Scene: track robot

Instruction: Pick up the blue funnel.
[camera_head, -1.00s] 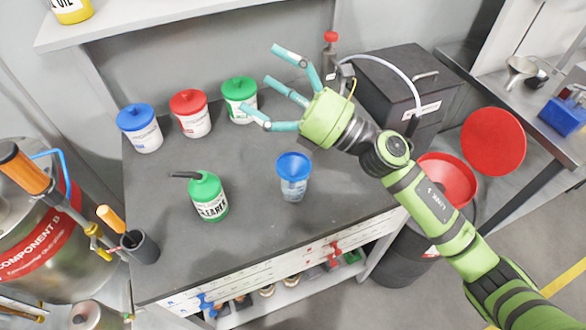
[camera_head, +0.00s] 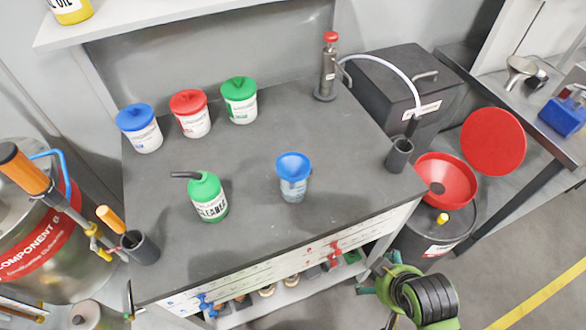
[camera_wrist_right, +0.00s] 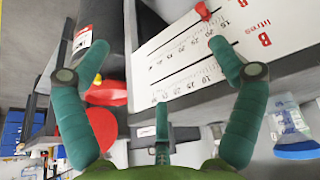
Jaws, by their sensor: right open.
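The blue funnel (camera_head: 293,165) sits upright in the mouth of a clear cup (camera_head: 294,189) on the grey worktable, right of the middle. The right wrist view is turned over and shows the blue funnel (camera_wrist_right: 299,150) at the lower right edge, below the clear cup (camera_wrist_right: 287,120). My right gripper (camera_head: 372,284) is low beside the table's front right corner, apart from the funnel and partly hidden by its own arm. In the wrist view my right gripper (camera_wrist_right: 160,65) has its fingers spread, with nothing held between them. My left gripper is not in view.
A green bottle (camera_head: 208,197) stands left of the funnel. Blue (camera_head: 139,128), red (camera_head: 190,114) and green (camera_head: 239,100) lidded tubs stand behind. A dark holder (camera_head: 399,155) stands at the right edge. A red funnel (camera_head: 447,180) sits on a drum beyond. The tabletop around the blue funnel is clear.

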